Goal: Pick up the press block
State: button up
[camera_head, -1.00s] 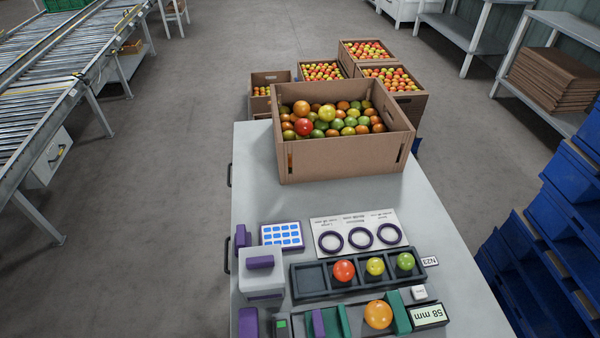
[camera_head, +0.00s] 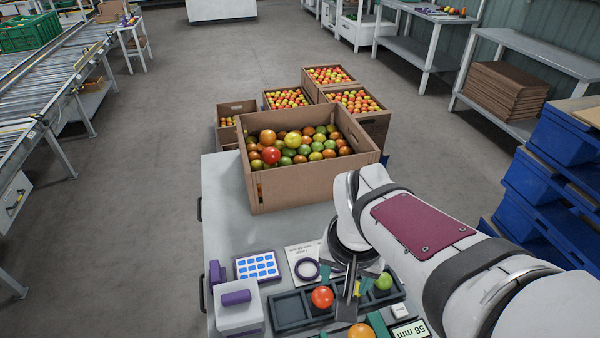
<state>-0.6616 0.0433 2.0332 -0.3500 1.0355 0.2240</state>
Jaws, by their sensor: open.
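A white block with a purple handle on top (camera_head: 237,310) stands at the front left of the grey table; it looks like the press block, though no label shows. My gripper (camera_head: 346,308) is open and points down over the black sorting tray (camera_head: 290,312), to the right of the block and apart from it. A red tomato (camera_head: 322,297) lies in the tray just left of my fingers, and a green one (camera_head: 383,281) to their right. My gripper partly hides a yellow tomato and the card with rings. An orange tomato (camera_head: 361,331) is cut by the bottom edge.
A blue-buttoned pad (camera_head: 257,267) and a purple piece (camera_head: 216,274) are beside the block. A cardboard box (camera_head: 310,190) of tomatoes fills the table's far end. A display reading 58 mm (camera_head: 410,329) stands front right. The table left of the box is bare (camera_head: 222,200).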

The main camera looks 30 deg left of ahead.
jog(key=a+f+n, duration=0.2)
jog(key=a+n, duration=0.1)
jog(key=a, duration=1)
jog(key=n+t+y, duration=0.1)
jog(key=n+y, duration=0.1)
jog(key=n, duration=0.2)
send_near(214, 270)
jog(key=x, duration=1)
jog(key=shift+f, duration=0.1)
grip_shut()
